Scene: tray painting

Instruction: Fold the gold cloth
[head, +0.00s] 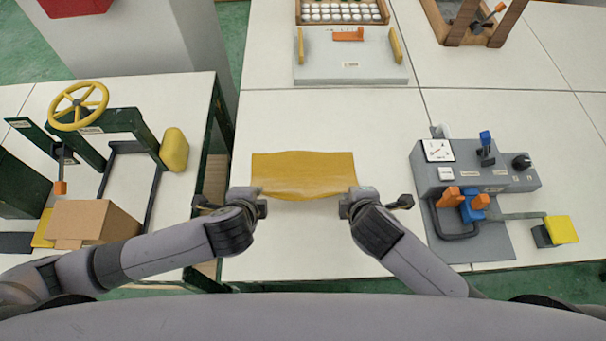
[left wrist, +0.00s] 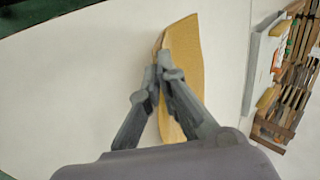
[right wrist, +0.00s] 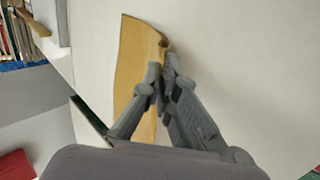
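The gold cloth (head: 303,172) is spread on the white table in the head view, its near edge bowed between my two grippers. My left gripper (head: 262,199) is at the cloth's near left corner. In the left wrist view its fingers (left wrist: 164,76) are closed together on the edge of the cloth (left wrist: 184,58). My right gripper (head: 346,199) is at the near right corner. In the right wrist view its fingers (right wrist: 160,76) are closed on the edge of the cloth (right wrist: 132,65). The corners themselves are hidden by the fingers.
A grey control box (head: 484,178) with levers and a gauge stands to the right. A grey panel (head: 350,68) with yellow handles lies at the back. A left bench holds a yellow handwheel (head: 78,105) and a cardboard box (head: 93,221). The table around the cloth is clear.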

